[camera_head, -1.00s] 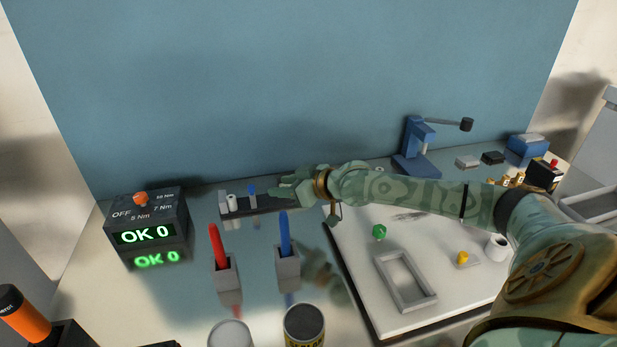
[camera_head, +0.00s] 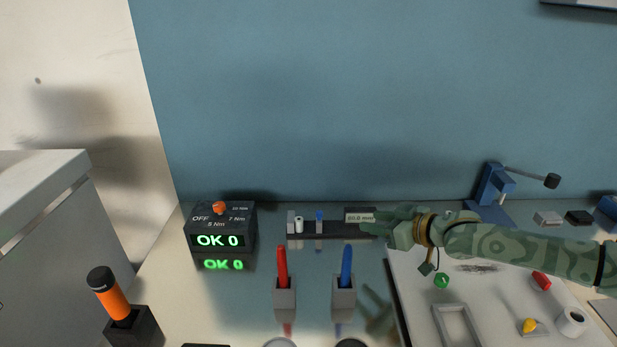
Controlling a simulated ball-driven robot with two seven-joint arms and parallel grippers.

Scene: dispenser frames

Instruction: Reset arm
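My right arm comes in from the right edge, stretched to the left across the back of the table. Its green camouflage gripper (camera_head: 384,219) is near the right end of a black rail fixture (camera_head: 340,230), beside a small display block reading about 20.0 (camera_head: 359,215). I cannot tell whether the fingers are apart or touch the fixture. Nothing is clearly held. My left gripper is not in view.
A torque box (camera_head: 220,228) reads OK 0. Red (camera_head: 283,266) and blue (camera_head: 346,265) pens stand in holders in front. An orange-handled tool (camera_head: 110,293) stands at the left. A blue press (camera_head: 493,192) is behind the arm; a white mat (camera_head: 415,290) lies below it.

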